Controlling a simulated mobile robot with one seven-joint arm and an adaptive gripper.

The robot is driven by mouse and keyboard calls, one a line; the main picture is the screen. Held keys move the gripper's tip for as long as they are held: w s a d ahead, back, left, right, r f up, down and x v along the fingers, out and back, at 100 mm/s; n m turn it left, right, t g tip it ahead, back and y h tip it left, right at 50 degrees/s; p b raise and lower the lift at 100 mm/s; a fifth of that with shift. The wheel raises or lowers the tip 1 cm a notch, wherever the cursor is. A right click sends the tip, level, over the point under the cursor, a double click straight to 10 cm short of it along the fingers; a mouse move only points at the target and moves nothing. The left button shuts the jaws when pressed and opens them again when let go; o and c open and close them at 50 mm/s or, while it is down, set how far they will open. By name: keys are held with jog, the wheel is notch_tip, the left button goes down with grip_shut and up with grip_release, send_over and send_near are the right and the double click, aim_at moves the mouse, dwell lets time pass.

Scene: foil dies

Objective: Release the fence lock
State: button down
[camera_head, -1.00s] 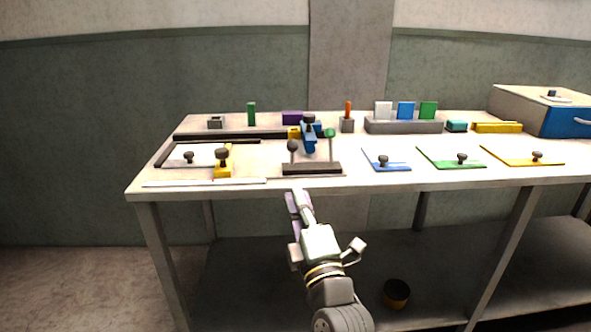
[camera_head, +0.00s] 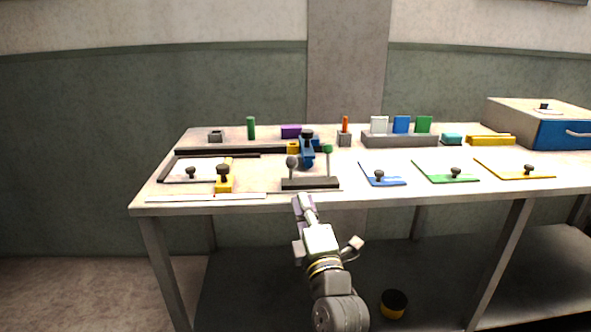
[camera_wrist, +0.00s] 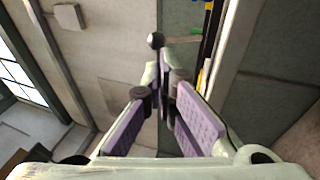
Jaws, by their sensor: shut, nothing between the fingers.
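My gripper (camera_head: 303,205) is in front of the table's front edge, just below the dark lever base (camera_head: 310,184), and is shut and empty. Its purple-padded fingers (camera_wrist: 160,95) fill the middle of the wrist view. The base carries a grey-knobbed lever (camera_head: 292,163) and a green-knobbed lever (camera_head: 328,150). A yellow block with a black knob (camera_head: 223,183) sits at the right end of a framed plate (camera_head: 200,172) on the left. A blue clamp-like part with a black knob (camera_head: 307,150) stands behind the levers. I cannot tell which part is the fence lock.
A grey and blue box (camera_head: 545,125) stands at far right. A white strip (camera_head: 207,198) lies along the front left edge.

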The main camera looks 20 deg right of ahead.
aim_at(293, 167)
jog(key=p+x, duration=0.1)
jog(key=x, duration=0.2)
jog(key=p+x, duration=0.2)
jog(key=x, duration=0.1)
jog(key=shift+w+r, duration=0.3)
jog(key=shift+r, duration=0.05)
jog(key=shift+w+d, duration=0.1)
jog(key=shift+w, duration=0.7)
jog(key=shift+w+r+g+p, duration=0.1)
jog(key=shift+r+g+p, duration=0.25)
jog(key=shift+p, duration=0.2)
